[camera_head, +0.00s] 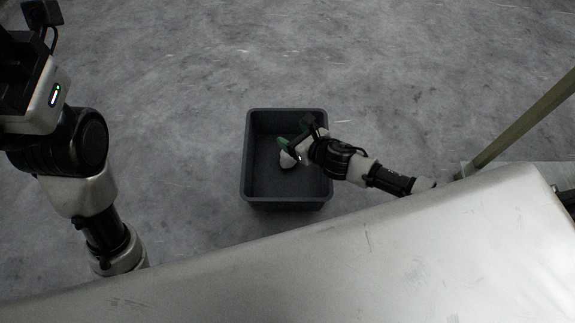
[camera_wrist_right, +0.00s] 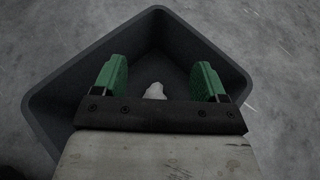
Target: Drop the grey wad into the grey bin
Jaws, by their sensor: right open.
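The grey bin (camera_head: 249,150) is a dark, open-topped box on the floor beyond the pale surface. My right gripper (camera_head: 284,149) reaches over it from the right, with green fingers. In the right wrist view the right gripper (camera_wrist_right: 160,80) has its fingers wide apart with nothing between them. The pale grey wad (camera_head: 287,161) shows inside the bin's outline, just below the fingers. In the wrist view the wad (camera_wrist_right: 155,91) is beyond the fingers, against the bin's inside, and its lower part is hidden. My left gripper's dark body (camera_head: 18,72) is at the left edge; its fingers do not show.
A pale, scuffed flat surface (camera_head: 400,255) fills the bottom of the head view, between me and the bin. An olive slanted bar (camera_head: 520,122) stands at the right. The grey concrete floor (camera_head: 330,50) around and beyond the bin is clear.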

